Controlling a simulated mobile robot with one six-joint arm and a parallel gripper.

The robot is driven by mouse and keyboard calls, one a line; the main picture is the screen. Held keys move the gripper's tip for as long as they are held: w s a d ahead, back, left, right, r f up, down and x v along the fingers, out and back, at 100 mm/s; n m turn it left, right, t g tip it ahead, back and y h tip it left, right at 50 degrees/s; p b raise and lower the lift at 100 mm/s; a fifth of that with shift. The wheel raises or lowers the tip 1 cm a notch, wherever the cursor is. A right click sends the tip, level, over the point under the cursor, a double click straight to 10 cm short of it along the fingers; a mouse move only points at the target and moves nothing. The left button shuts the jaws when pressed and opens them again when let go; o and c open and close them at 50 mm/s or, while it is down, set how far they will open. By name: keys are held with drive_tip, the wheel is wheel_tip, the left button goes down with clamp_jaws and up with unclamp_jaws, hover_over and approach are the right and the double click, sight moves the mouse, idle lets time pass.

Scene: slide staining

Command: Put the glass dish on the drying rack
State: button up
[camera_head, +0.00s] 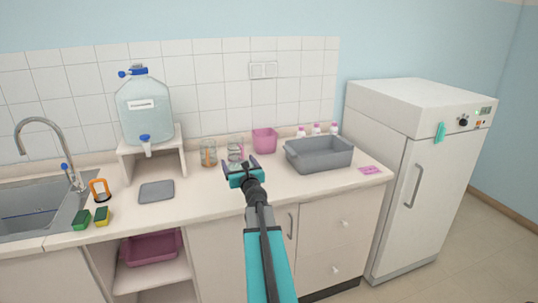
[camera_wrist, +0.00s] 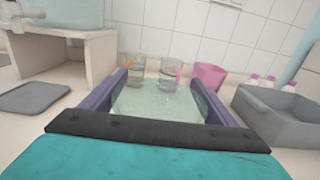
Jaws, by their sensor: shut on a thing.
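My gripper (camera_head: 241,165) is held out over the counter, in front of the glass jars. The wrist view shows its two purple fingers (camera_wrist: 160,88) set wide apart, one on each side of a pale green, see-through glass dish (camera_wrist: 158,106). The gripper is shut on this dish, which looks roughly level. The dish is hard to make out in the head view. I cannot make out a drying rack in either view.
Two glass jars (camera_head: 208,152) (camera_head: 235,149), a pink bin (camera_head: 264,140) and a grey basin (camera_head: 320,153) stand behind or to the right. A grey mat (camera_head: 156,191), water-tank stand (camera_head: 122,165) and sink (camera_head: 40,212) are left. The counter right of the mat has free room.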

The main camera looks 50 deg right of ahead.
drive_tip(key=w+a+f+n+t+y, duration=0.1)
drive_tip(key=w+a+f+n+y, duration=0.3)
drive_tip(key=a, duration=0.6)
drive_tip(key=w+a+n+t+y, duration=0.15)
drive_tip(key=a+y, duration=0.35)
drive_tip(key=a, duration=0.6)
drive_tip(key=w+a+f+n+y, duration=0.25)
drive_tip(key=a+n+y, duration=0.2)
drive_tip(key=a, duration=0.55)
drive_tip(key=s+a+f+n+g+y+b, duration=0.2)
drive_tip(key=s+a+f+y+b, duration=0.1)
drive_tip(key=a, duration=0.5)
drive_tip(key=s+a+f+n+g+y+b, duration=0.2)
drive_tip(key=a+f, duration=0.4)
drive_tip(key=a, duration=0.3)
drive_tip(key=s+a+f+n+g+y+b, duration=0.3)
drive_tip(key=s+a+f+y+b, duration=0.1)
drive_tip(key=a, duration=0.4)
drive_tip(key=shift+a+f+y+b, duration=0.15)
drive_tip(key=shift+a+y+b, duration=0.3)
drive_tip(key=shift+y, duration=0.6)
drive_tip(key=shift+w+d, duration=0.1)
drive_tip(key=shift+d, duration=0.05)
